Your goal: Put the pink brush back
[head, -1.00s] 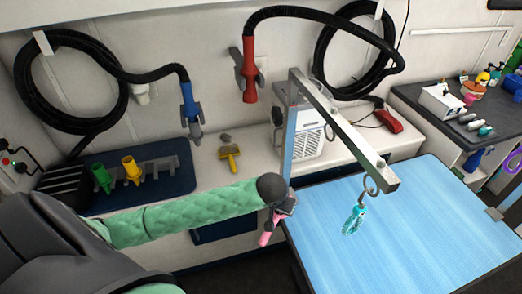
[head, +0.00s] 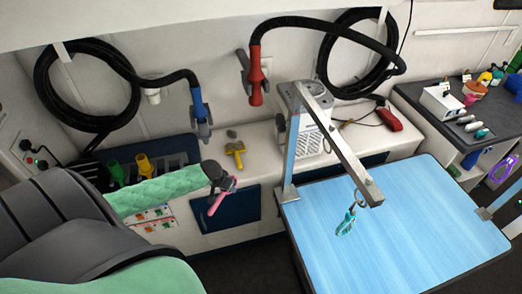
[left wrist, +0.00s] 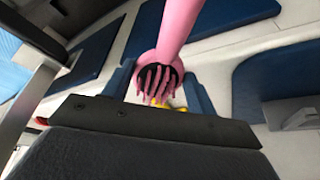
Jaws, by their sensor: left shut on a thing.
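My left gripper (head: 226,187) is shut on the pink brush (head: 215,205). It holds the brush in front of the counter, with the pink part hanging down towards the dark blue cabinet door. In the left wrist view the pink brush (left wrist: 176,30) runs up from the jaws, with a dark, bristly round part near them. A rack with slots (head: 176,163) stands on a dark blue mat at the counter's left end. A green item (head: 116,170) and a yellow item (head: 144,165) stand at it, partly hidden by my left arm. My right gripper is out of view.
A yellow tool (head: 235,149) lies on the white counter (head: 262,150) beside a small grey object (head: 231,133). Blue (head: 198,108) and red (head: 256,85) hose nozzles hang above. The blue grooming table (head: 410,215) and its metal arm (head: 335,135) are right.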

